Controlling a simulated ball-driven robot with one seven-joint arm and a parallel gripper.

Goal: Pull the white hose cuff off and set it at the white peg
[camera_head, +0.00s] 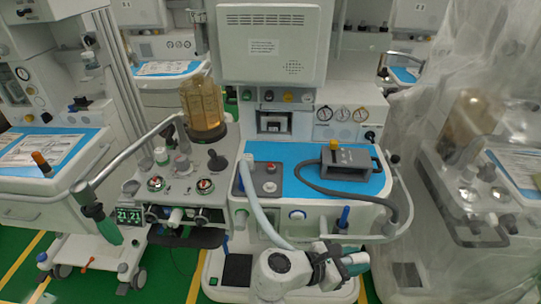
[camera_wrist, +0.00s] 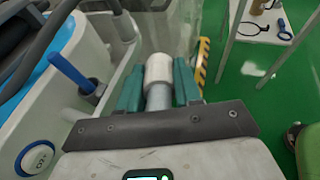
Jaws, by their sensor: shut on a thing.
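My gripper (camera_wrist: 158,92) has teal fingers on either side of a white hose cuff (camera_wrist: 158,68) with a grey tube section (camera_wrist: 159,97) below it. It is shut on the cuff. In the head view my gripper (camera_head: 352,263) is low in front of the middle cart, right of centre; the cuff is hard to make out there. A pale hose (camera_head: 262,215) runs from the cart's top down over its front, and its lower end is hidden behind my arm. I cannot tell for sure which white fitting is the white peg.
A blue peg (camera_head: 344,217) stands on the cart front, also in the wrist view (camera_wrist: 70,72). A blue-ringed round fitting (camera_head: 297,214) is left of it. A grey block with a black hose (camera_head: 348,162) lies on the blue mat. A plastic-draped cart (camera_head: 465,200) stands at right.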

